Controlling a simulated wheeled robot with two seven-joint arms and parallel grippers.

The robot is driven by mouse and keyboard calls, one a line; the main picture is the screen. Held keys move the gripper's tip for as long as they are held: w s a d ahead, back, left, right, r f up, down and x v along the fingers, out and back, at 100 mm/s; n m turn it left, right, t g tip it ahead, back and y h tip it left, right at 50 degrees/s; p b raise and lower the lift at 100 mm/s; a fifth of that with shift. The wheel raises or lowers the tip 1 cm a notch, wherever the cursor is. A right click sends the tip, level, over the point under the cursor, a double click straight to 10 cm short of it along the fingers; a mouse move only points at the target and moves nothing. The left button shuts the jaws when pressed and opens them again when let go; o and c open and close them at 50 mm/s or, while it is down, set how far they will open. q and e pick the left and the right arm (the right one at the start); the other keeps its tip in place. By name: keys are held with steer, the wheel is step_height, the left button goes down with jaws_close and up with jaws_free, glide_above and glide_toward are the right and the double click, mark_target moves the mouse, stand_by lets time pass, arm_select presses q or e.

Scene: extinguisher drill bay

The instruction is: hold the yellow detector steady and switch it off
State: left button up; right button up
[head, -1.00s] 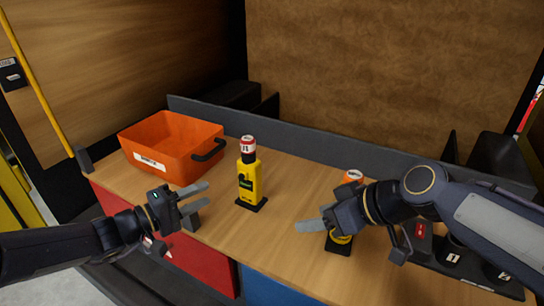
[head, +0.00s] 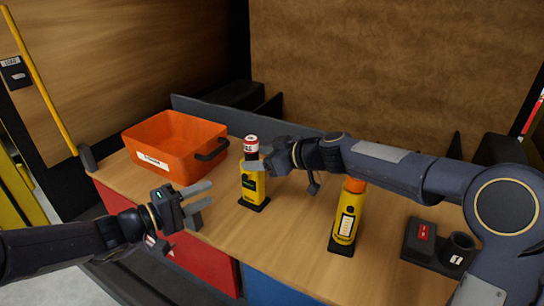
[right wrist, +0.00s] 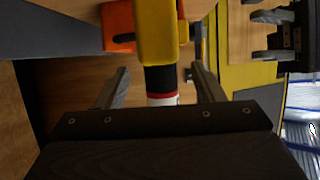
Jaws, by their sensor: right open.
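The yellow detector (head: 253,187) stands upright on a small black base on the bench, with a black neck and a red and white cap. In the right wrist view its yellow body (right wrist: 157,30) shows at the top. My right gripper (head: 262,162) is open at the upper part of the detector; in the right wrist view its fingers (right wrist: 160,74) stand apart on either side of the neck and cap. I cannot tell if they touch. My left gripper (head: 208,200) is open and empty, left of the detector, and also shows in the right wrist view (right wrist: 258,36).
An orange bin (head: 158,166) stands at the back left. A second yellow device (head: 345,225) with an orange top stands to the right, below my right arm. A dark holder (head: 422,250) is further right. Bare wood (head: 290,240) lies between the two yellow devices.

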steer(key=shift+x, duration=1.45)
steer(key=shift+c, duration=0.3)
steer(key=c, duration=1.2)
steer(key=o, duration=1.3)
steer(key=shift+c, duration=0.2)
